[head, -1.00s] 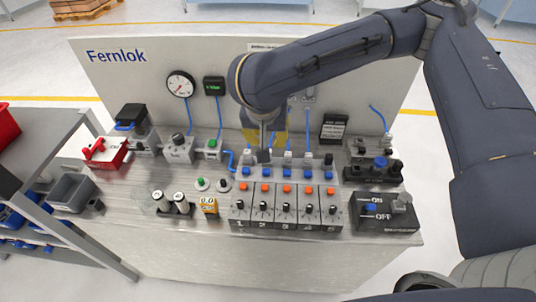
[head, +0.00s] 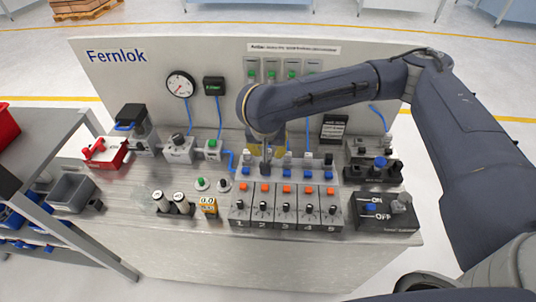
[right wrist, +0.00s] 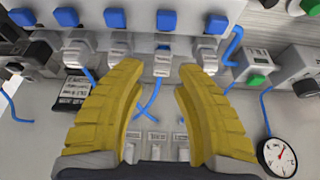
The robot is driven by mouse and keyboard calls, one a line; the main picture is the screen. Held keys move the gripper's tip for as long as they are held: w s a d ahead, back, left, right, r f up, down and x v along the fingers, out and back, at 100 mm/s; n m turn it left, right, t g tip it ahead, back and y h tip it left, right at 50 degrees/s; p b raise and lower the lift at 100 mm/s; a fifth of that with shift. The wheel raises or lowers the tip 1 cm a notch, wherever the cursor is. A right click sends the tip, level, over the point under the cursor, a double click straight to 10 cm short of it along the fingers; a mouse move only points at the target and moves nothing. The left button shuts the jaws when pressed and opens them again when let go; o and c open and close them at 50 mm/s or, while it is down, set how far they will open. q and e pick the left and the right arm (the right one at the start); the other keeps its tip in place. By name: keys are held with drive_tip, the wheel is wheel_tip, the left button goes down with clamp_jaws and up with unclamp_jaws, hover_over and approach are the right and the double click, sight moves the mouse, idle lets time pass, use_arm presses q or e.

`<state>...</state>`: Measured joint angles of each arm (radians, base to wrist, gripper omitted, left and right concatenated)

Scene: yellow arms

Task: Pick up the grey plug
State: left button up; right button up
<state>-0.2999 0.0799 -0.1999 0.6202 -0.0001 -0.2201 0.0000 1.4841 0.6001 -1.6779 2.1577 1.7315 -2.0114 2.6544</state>
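My right gripper (head: 266,158) is over the row of fittings on the bench, near its left part, and partly hidden by my wrist. In the right wrist view its two yellow fingers (right wrist: 162,72) are apart with nothing between the tips. A light grey plug-like fitting (right wrist: 162,62) lies just past the gap between the tips, apart from both fingers. Similar grey fittings stand beside it, one (right wrist: 118,56) to the left and one (right wrist: 207,54) to the right. I cannot tell which one is the grey plug. My left gripper is not in view.
Blue buttons (right wrist: 165,20) line the block by the fittings. Thin blue hoses (right wrist: 150,100) run close to the fingers. The back panel (head: 130,75) stands behind the bench and carries a gauge (head: 180,85). A black ON/OFF box (head: 385,213) is at the right.

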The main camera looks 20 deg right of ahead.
drive_tip(key=x, duration=0.2)
drive_tip(key=shift+a+f, duration=0.1)
drive_tip(key=shift+f, duration=0.25)
drive_tip(key=shift+x, duration=1.1)
drive_tip(key=shift+w, duration=0.1)
